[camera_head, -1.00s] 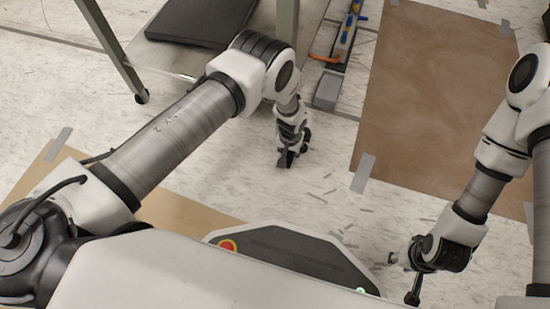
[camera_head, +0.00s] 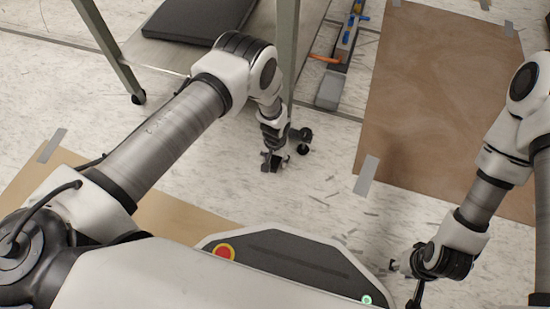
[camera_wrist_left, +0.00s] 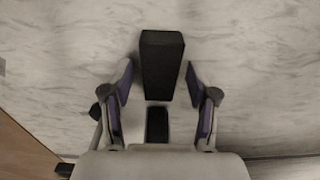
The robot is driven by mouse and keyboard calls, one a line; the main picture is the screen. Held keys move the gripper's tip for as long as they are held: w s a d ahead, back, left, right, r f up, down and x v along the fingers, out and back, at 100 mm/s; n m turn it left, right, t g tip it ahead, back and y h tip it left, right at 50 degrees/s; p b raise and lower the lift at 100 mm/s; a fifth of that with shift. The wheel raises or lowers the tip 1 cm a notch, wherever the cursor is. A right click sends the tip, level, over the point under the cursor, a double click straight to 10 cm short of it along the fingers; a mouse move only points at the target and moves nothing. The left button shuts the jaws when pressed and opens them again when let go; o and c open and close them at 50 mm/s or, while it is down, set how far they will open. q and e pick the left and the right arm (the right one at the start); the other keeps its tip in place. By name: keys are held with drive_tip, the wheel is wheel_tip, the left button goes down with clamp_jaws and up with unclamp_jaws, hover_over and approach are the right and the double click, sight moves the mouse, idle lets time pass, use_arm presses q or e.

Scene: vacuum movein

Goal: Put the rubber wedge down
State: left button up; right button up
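The rubber wedge (camera_wrist_left: 162,66) is a black block in the left wrist view. It appears to be on the pale marbled floor, between the fingertips of my left gripper (camera_wrist_left: 159,82). Bare floor shows between the wedge and each finger, so the fingers are open and apart from it. In the head view my left gripper (camera_head: 272,164) is low over the floor, beside a cart's caster, and the wedge cannot be made out clearly from the dark fingers. My right gripper (camera_head: 402,282) is at the lower right, with its fingers apart and nothing seen between them.
A metal-legged cart (camera_head: 170,58) carrying a dark flat case (camera_head: 198,18) stands at the upper left; its caster (camera_head: 302,138) is close to my left gripper. A brown sheet (camera_head: 430,90) is taped to the floor at the right. Debris strips lie on the floor between the grippers.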

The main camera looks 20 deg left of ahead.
sight(275, 160)
use_arm(q)
drive_tip(key=shift+r, duration=0.1)
drive_tip(key=shift+r+p, duration=0.3)
drive_tip(key=shift+p, duration=0.05)
wheel_tip(275, 160, up, 12)
drive_tip(key=p, duration=0.7)
drive_tip(key=s+a, duration=0.7)
drive_tip(key=s, duration=0.6)
drive_tip(key=s+a+r, duration=0.1)
drive_tip(key=s+r, duration=0.2)
drive_tip(key=s, duration=0.4)
drive_tip(key=s+a+r, duration=0.1)
drive_tip(key=s+r, duration=0.2)
drive_tip(key=s, duration=0.4)
drive_tip(key=shift+a+r+n, duration=0.4)
